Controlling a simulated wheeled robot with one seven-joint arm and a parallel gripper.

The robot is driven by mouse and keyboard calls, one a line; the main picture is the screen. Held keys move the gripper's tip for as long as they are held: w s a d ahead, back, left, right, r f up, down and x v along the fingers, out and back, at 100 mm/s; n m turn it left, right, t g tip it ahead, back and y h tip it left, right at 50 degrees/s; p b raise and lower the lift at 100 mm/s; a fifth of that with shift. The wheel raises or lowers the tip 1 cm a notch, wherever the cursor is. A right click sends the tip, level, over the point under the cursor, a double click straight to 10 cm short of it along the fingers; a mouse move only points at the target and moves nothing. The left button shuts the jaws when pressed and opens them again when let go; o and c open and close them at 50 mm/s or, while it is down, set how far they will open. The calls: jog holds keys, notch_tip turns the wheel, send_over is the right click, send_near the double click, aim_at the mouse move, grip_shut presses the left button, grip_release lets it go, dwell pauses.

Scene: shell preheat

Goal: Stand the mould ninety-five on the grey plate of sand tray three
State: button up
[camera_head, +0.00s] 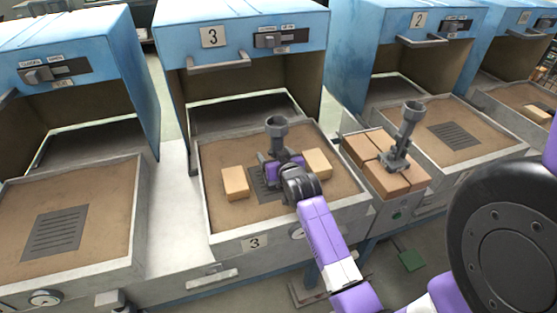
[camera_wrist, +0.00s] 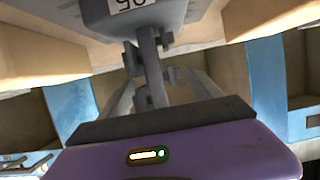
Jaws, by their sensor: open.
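The mould ninety-five (camera_head: 277,126) is a grey piece with a cup on a thin stem. It looks upright over the grey plate (camera_head: 258,187) of sand tray three (camera_head: 225,244); its foot is hidden, so I cannot tell whether it touches.
A tan block (camera_head: 235,184) and another tan block (camera_head: 317,163) flank the plate on the sand.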

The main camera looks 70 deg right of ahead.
jog(key=v, duration=1.2)
jog(key=a, duration=0.4)
jog(key=a+f+n+t+y, duration=0.1)
jog(key=a, duration=0.3)
jog(key=a+f+n+y, duration=0.1)
jog(key=a, duration=0.3)
jog(key=shift+a+f+t, duration=0.1)
jog(key=shift+f+t, duration=0.1)
jog(key=shift+t, duration=0.2)
jog(key=s+a+r+n+t+y, duration=0.2)
jog(key=s+a+r+n+y, duration=0.1)
jog(key=s+a, duration=0.5)
jog(key=s+a+r+n+t+y, duration=0.1)
jog(key=s+a+r+n+y, duration=0.3)
jog(key=s+a, duration=0.4)
jog(key=a+n+y, duration=0.1)
jog(key=a, duration=0.5)
jog(key=shift+a+r+t+y, duration=0.2)
jog(key=shift+a+t+y, duration=0.1)
jog(key=shift+t, duration=0.1)
